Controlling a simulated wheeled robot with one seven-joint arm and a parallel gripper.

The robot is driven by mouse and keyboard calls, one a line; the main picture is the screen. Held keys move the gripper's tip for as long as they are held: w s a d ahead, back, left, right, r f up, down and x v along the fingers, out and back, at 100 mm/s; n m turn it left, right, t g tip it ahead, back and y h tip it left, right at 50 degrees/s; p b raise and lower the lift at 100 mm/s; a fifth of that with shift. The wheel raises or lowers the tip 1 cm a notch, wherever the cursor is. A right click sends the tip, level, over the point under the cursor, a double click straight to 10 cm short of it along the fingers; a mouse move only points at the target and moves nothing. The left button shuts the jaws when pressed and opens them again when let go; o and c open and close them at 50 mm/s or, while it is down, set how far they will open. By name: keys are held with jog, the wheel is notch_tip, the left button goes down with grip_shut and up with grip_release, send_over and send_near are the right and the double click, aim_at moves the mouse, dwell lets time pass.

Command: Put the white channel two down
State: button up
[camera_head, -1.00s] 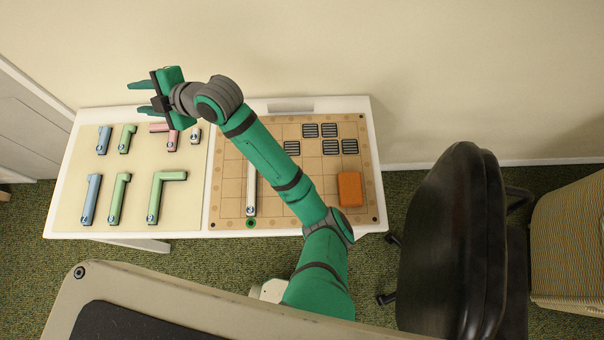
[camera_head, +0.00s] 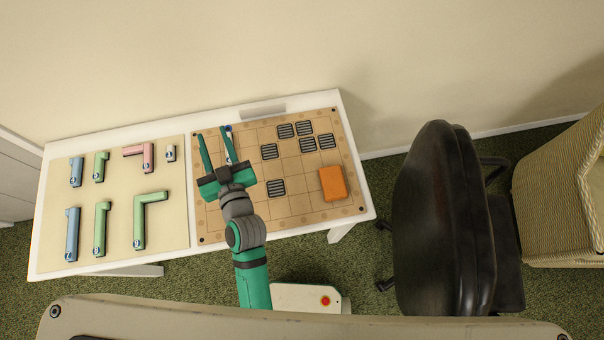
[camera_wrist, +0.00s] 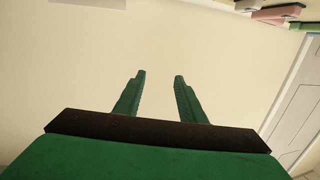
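A short white channel (camera_head: 170,153) with a blue-marked end lies at the back right of the cream tray (camera_head: 120,185). The long white channel seen earlier in the board's left part is hidden behind my gripper, or nearly so; a pale strip beside the right finger is too small to identify. My gripper (camera_head: 216,132) is over the left part of the tan grid board (camera_head: 298,205), fingers towards the back. Its fingers also show in the wrist view (camera_wrist: 159,74), spread apart with only wall between them. Nothing is held.
Blue, green and pink channels (camera_head: 139,220) lie on the tray. Several dark slatted tiles (camera_head: 276,188) and an orange block (camera_head: 333,183) sit on the board. A black chair (camera_head: 445,220) and a wicker basket (camera_head: 565,200) stand right of the white table (camera_head: 55,250). The wall is close behind.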

jog(key=s+d+f+m+h, duration=0.1)
jog(key=s+d+f+h, duration=0.1)
jog(key=s+d, duration=0.2)
jog(key=s+d+f+m+h, duration=0.2)
jog(key=s+d, duration=0.1)
jog(key=d, duration=0.2)
jog(key=s+d+f+m+h, duration=0.1)
jog(key=s+d+f, duration=0.1)
jog(key=s+d, duration=0.2)
jog(key=shift+s+d+f+m+h, duration=0.15)
jog(key=shift+s+d+m+h, duration=0.25)
jog(key=shift+d, duration=0.3)
jog(key=shift+h, duration=0.6)
jog(key=s+d, duration=0.4)
jog(key=s, duration=0.1)
jog(key=shift+s+d, duration=0.15)
jog(key=shift+d, duration=0.25)
jog(key=s+d+r, duration=0.2)
jog(key=s+d, duration=0.3)
jog(key=s, duration=0.1)
jog(key=shift+s+h, duration=0.2)
jog(key=shift+h, duration=0.2)
jog(key=shift+c, duration=0.7)
jog(key=shift+w, duration=0.1)
